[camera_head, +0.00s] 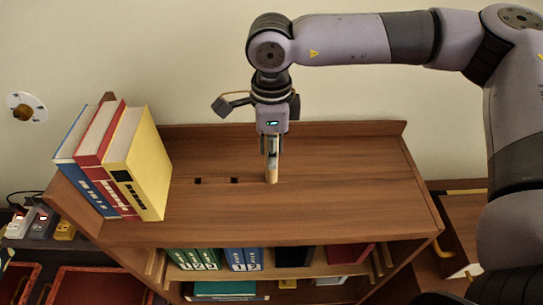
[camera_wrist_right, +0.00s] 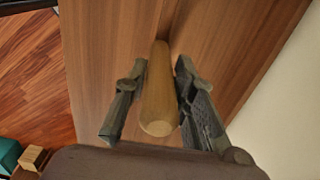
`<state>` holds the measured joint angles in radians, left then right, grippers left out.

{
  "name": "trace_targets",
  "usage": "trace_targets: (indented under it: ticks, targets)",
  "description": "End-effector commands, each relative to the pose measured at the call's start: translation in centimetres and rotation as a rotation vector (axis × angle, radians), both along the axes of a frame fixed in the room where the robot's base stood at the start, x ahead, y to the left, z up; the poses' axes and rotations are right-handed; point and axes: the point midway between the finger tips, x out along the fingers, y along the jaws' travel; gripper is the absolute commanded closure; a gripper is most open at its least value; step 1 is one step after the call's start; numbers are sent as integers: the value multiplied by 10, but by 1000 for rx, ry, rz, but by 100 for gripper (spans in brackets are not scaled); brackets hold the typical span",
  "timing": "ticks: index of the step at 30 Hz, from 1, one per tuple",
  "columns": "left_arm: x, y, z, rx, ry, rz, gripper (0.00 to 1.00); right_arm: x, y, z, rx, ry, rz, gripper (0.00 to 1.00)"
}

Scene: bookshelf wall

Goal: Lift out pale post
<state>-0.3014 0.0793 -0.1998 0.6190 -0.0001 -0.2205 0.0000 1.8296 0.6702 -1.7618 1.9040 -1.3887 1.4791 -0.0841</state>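The pale post (camera_head: 271,175) is a light wooden cylinder standing upright on the top board of the bookshelf (camera_head: 330,205), in line with two small dark square holes to its left. My right gripper (camera_head: 271,150) points straight down over it. In the right wrist view the pale post (camera_wrist_right: 158,100) lies between the two fingers of my right gripper (camera_wrist_right: 160,70), with a narrow gap visible on each side, so the gripper is open around it. The post's lower end is hidden from the wrist camera. My left gripper is not in view.
Blue, red and yellow binders (camera_head: 140,160) lean together at the left end of the top board. A raised back edge (camera_head: 340,129) runs behind the post. Lower shelves hold more binders (camera_head: 195,258). The board right of the post is clear.

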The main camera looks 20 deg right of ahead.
Motion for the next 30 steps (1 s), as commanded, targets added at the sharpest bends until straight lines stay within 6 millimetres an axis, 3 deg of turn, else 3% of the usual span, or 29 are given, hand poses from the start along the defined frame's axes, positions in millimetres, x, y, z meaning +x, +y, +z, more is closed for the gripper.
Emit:
trace_targets:
  ticks: [10,23,30]
  targets:
    - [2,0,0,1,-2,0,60,0,0,0,0,0,0,100]
    - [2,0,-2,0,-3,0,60,1,0,4,0,-1,-1,100]
    - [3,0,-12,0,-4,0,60,1,1,33,3,-5,-1,100]
